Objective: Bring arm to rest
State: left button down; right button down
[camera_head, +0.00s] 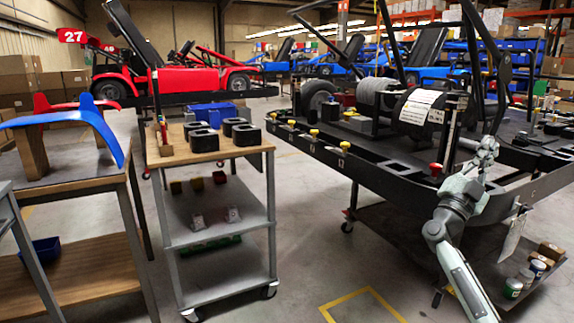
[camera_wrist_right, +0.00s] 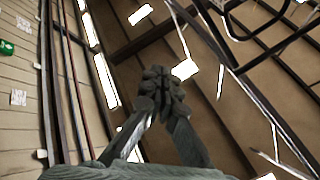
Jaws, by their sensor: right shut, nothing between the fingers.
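My right arm (camera_head: 455,215) comes in from the lower right, with its forearm bent upward in front of the black kart frame (camera_head: 400,170). My right gripper (camera_head: 488,146) points up beside the kart frame and the upright post. In the right wrist view, the right gripper (camera_wrist_right: 160,84) has its fingertips together, with nothing visible between them. Behind it are only wall and roof beams. My left gripper is not in view.
A grey cart (camera_head: 215,237) with black holders (camera_head: 204,139) on top stands left of the kart stand. A table (camera_head: 70,182) holds a blue curved panel (camera_head: 85,112) at the left. Jars and boxes sit on the stand's lower shelf. Open floor lies between cart and stand.

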jog(key=w+a+f+n+t+y, duration=0.2)
jog(key=w+a+n+t+y, duration=0.4)
jog(key=n+y, duration=0.4)
jog(key=w+a+f+n+t+y, duration=0.3)
jog(key=w+a+n+y, duration=0.2)
jog(key=a+n+y, duration=0.45)
notch_tip(320, 180, down, 14)
jog(key=w+f+n+g+y, duration=0.1)
jog(key=w+n+g+y, duration=0.15)
jog(key=g, duration=0.45)
jog(key=s+d+f+m+g+h, duration=0.2)
jog(key=s+d+f+g+h, duration=0.4)
jog(key=f, duration=0.5)
jog(key=s+a+f+g+y, duration=0.2)
jog(key=s+a+f, duration=0.1)
jog(key=s+f, duration=0.55)
jog(key=s+a+f+g, duration=0.1)
jog(key=s+a+f, duration=0.2)
jog(key=s+f, duration=0.4)
jog(key=s+a+f+g+y, duration=0.1)
jog(key=s+f, duration=0.7)
jog(key=s, duration=0.9)
jog(key=s+a+f+n+g+y, duration=0.1)
jog(key=s+a+f+g, duration=0.2)
jog(key=s, duration=0.9)
notch_tip(320, 180, down, 4)
jog(key=a, duration=0.2)
jog(key=shift+s+a+f, duration=0.2)
jog(key=shift+s+a, duration=0.1)
jog(key=shift+a, duration=0.1)
